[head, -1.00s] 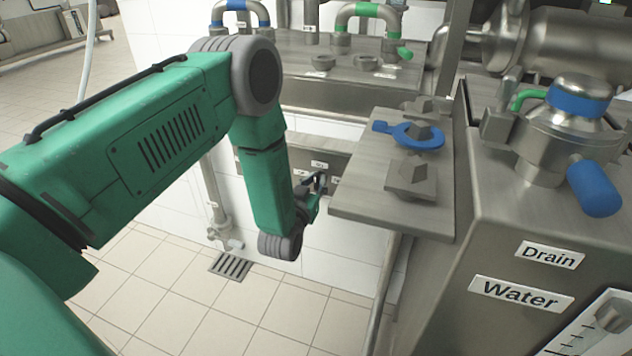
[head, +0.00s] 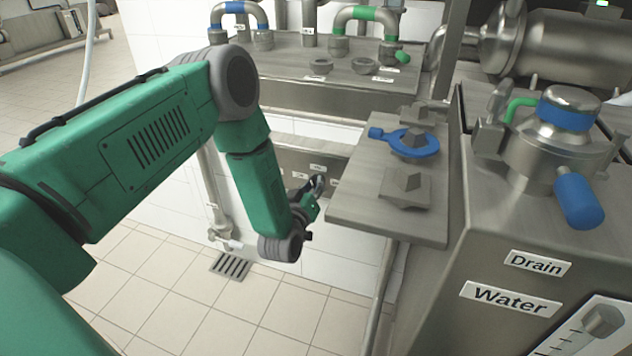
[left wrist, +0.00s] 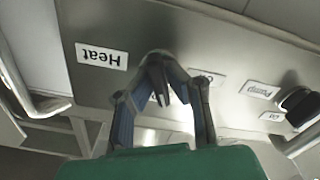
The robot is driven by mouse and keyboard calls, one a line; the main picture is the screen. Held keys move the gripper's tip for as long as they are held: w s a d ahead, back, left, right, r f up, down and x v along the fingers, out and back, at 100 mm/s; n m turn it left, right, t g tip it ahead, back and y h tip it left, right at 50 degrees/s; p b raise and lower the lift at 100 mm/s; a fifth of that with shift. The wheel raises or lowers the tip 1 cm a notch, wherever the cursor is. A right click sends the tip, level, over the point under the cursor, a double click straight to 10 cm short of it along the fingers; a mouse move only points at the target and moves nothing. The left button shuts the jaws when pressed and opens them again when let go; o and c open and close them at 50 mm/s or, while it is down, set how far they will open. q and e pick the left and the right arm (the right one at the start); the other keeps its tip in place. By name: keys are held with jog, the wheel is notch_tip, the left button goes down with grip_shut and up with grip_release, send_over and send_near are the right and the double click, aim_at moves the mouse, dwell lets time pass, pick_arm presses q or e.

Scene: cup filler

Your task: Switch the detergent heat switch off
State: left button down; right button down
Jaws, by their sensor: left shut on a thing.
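My left gripper (head: 317,186) is at the front of the metal panel (head: 283,160) beneath the back counter in the head view. In the left wrist view the panel appears upside down, with a white "Heat" label (left wrist: 102,55). There my left gripper (left wrist: 163,82) has its two fingers closed on either side of a dark switch, the heat switch (left wrist: 156,80), beside that label. The fingers hide part of the switch and a small label behind them, so its setting cannot be read. My right gripper is not in view.
A "Pump" label (left wrist: 260,90) and a black knob (left wrist: 300,106) are farther right on the panel. A machine marked "Water" (head: 510,298) stands right.

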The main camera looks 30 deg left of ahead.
pick_arm(q)
jog(key=n, duration=0.3)
jog(key=shift+s+a+f, duration=0.15)
jog(key=shift+a, duration=0.05)
jog(key=n, duration=0.3)
jog(key=shift+f+n, duration=0.1)
jog(key=shift+n, duration=0.2)
jog(key=shift+s+a+f+n+b, duration=0.15)
jog(key=shift+n+b, duration=0.1)
jog(key=shift+n, duration=1.3)
jog(key=shift+d+f+n+b, duration=0.1)
jog(key=shift+n+b, duration=0.1)
jog(key=shift+n, duration=1.35)
jog(key=c, duration=1.6)
grip_release()
jog(key=shift+s+a, duration=0.1)
jog(key=shift+r, duration=0.15)
